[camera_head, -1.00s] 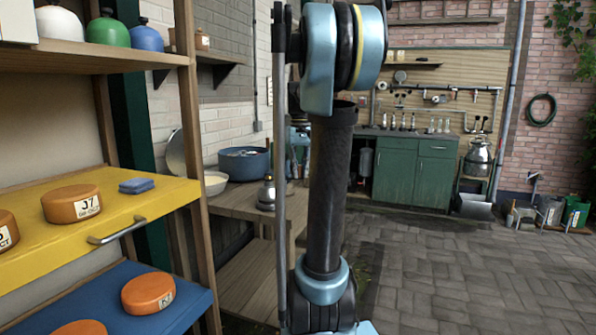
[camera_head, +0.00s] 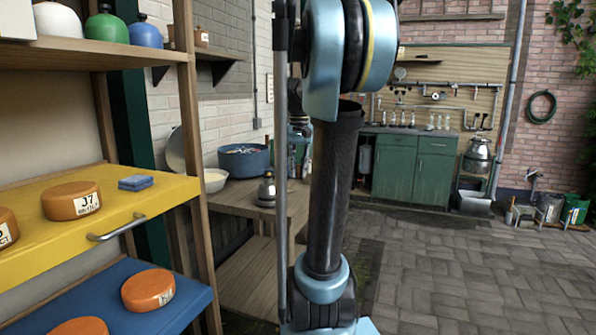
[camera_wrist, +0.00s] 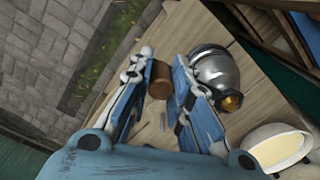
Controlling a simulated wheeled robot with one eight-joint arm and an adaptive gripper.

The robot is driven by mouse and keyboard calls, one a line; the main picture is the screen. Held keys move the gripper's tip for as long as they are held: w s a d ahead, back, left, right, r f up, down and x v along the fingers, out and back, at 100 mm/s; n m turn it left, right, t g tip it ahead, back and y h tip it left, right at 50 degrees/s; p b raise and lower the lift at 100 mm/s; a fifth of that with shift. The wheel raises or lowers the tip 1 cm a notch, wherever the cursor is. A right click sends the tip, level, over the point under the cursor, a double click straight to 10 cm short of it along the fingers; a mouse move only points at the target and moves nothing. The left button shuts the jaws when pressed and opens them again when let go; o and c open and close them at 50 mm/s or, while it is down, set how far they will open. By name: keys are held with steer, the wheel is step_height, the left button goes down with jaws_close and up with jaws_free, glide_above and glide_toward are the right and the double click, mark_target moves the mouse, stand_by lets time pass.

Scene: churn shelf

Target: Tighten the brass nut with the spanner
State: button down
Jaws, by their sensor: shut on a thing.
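In the wrist view the two fingers of my gripper (camera_wrist: 161,66) reach out over the wooden bench, shut on a short brown cylindrical thing (camera_wrist: 160,80) between their ends. It looks like a wooden handle; no spanner jaw is clearly visible. A rounded metal vessel (camera_wrist: 216,74) stands just right of the right finger. A brass-coloured fitting (camera_wrist: 231,103), which looks like the brass nut, shows at its near end, outside the fingers. The vessel also shows in the body view (camera_head: 266,190). My gripper is hidden there behind my arm.
A white bowl (camera_wrist: 275,150) lies right of the gripper; a blue tub (camera_head: 244,160) stands behind it on the bench (camera_head: 236,200). The shelf unit with yellow (camera_head: 170,200) and blue (camera_head: 190,302) boards stands left.

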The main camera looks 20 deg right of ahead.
steer(key=shift+r, duration=0.2)
steer(key=shift+r, duration=2.75)
